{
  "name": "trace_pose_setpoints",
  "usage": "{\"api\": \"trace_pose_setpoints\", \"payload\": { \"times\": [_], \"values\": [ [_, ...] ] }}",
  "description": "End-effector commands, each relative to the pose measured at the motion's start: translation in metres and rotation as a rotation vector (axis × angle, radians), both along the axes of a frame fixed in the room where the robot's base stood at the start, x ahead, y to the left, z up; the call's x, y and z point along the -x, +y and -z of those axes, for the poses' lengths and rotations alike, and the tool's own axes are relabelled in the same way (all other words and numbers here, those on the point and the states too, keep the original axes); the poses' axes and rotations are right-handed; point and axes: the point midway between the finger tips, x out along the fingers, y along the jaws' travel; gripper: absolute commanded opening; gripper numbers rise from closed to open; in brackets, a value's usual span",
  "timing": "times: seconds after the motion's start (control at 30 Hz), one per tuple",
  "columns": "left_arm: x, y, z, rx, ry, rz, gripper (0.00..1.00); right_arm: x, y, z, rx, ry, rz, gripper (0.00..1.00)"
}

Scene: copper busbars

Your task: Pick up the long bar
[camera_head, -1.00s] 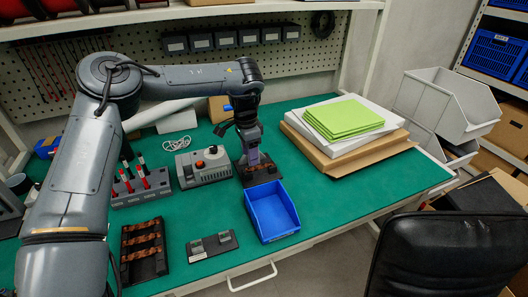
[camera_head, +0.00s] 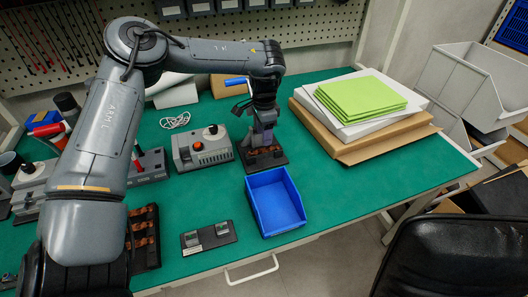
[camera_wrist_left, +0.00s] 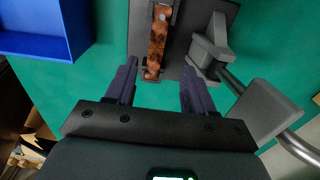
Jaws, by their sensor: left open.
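A copper bar (camera_wrist_left: 156,42) with a mottled brown surface lies on a dark fixture plate (camera_wrist_left: 183,28) in the left wrist view. In the head view the black fixture (camera_head: 276,160) stands behind the blue bin, with copper showing on it. My left gripper (camera_wrist_left: 158,68) is open and empty. Its two purple fingers point at the near end of the bar, one on each side of the bar's line. In the head view, the gripper (camera_head: 265,143) is low over the fixture. Several copper bars (camera_head: 143,240) lie in a black rack, partly hidden by my left arm. My right gripper is out of view.
A blue bin (camera_head: 275,203) stands just in front of the fixture. A grey lever clamp (camera_wrist_left: 212,48) sits beside the bar. A grey control box (camera_head: 203,150) is to the left, a small black plate (camera_head: 208,236) in front. Stacked boards (camera_head: 362,112) lie at the right.

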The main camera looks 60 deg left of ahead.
Motion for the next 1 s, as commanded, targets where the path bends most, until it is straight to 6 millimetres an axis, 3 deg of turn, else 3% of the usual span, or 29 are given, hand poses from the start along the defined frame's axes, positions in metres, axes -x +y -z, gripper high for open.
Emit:
{"api": "trace_pose_setpoints", "payload": {
  "times": [0.4,1.0],
  "values": [
    [-0.001,-0.006,0.047,0.000,0.002,0.000,0.53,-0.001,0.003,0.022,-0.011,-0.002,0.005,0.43],
    [-0.001,-0.006,0.051,0.000,0.001,-0.001,0.53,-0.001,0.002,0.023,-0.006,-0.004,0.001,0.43]
  ]
}}
